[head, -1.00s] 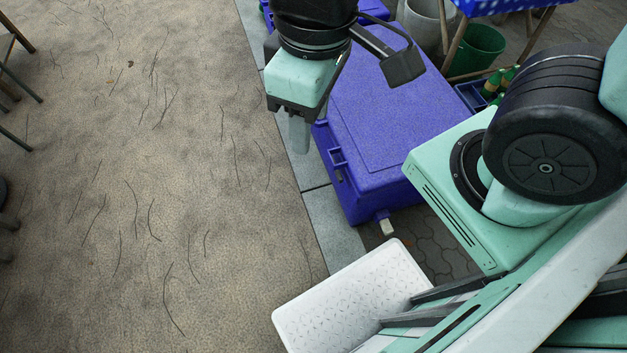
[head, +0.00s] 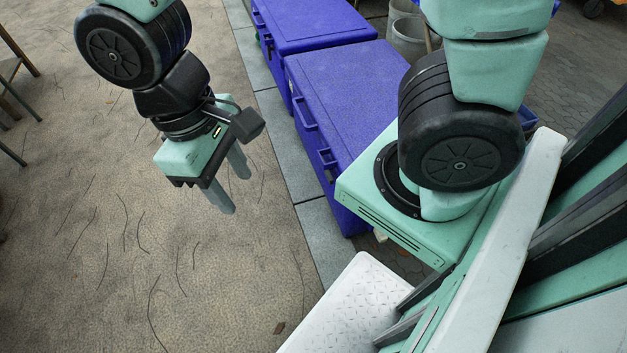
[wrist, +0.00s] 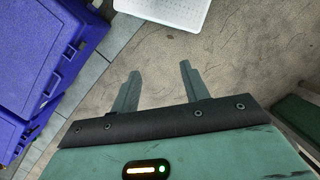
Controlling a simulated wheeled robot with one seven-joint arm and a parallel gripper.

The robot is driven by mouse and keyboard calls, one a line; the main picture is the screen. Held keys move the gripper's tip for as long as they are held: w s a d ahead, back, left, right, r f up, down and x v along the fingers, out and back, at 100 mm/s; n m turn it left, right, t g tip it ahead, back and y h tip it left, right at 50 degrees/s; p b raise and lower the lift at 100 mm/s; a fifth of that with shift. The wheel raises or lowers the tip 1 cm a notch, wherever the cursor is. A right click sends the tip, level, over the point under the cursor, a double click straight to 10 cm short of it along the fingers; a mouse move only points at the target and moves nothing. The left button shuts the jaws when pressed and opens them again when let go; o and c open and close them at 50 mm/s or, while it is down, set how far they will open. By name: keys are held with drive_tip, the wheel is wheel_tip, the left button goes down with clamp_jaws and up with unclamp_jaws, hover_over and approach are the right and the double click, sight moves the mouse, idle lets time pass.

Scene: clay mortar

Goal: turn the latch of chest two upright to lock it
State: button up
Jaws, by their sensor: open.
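Two blue chests stand in a row in the head view: a near one (head: 345,95) and a far one (head: 305,25). No marking shows which is chest two. The near chest's left face carries blue handle-like fittings (head: 327,160); whether one is the latch, and its angle, I cannot tell. My gripper (head: 236,193) is open and empty over the brown ground, left of the near chest and apart from it. In the wrist view its two fingers (wrist: 160,70) are spread over bare ground, with a blue chest (wrist: 40,45) at left.
A grey paved strip (head: 290,165) runs along the chests' left side. Brown ground (head: 90,230) left of it is mostly clear. Wooden furniture legs (head: 15,60) stand at the far left. Grey buckets (head: 410,38) stand behind the near chest.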

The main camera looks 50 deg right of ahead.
wheel_tip(320, 180, down, 17)
drive_tip(key=w+d+m+g+h+b, duration=0.2)
drive_tip(key=h+b, duration=0.1)
drive_tip(key=b, duration=0.6)
drive_tip(key=m+t+h+b, duration=0.2)
drive_tip(key=m+h+b, duration=0.3)
drive_tip(key=h+b, duration=1.6)
approach(324, 170)
drive_tip(key=shift+s+d+r+y+b, duration=0.1)
drive_tip(key=shift+d+r+y+b, duration=0.95)
drive_tip(key=shift+b, duration=1.15)
drive_tip(key=shift+d+r+y+b, duration=0.7)
drive_tip(key=shift+d+y+b, duration=0.7)
drive_tip(key=shift+b, duration=0.8)
drive_tip(key=shift+s+d+r+y+b, duration=0.1)
drive_tip(key=shift+d+r+y+b, duration=1.1)
drive_tip(key=shift+b, duration=1)
drive_tip(key=shift+d+f, duration=0.15)
drive_tip(key=shift+f, duration=0.15)
drive_tip(key=c, duration=1)
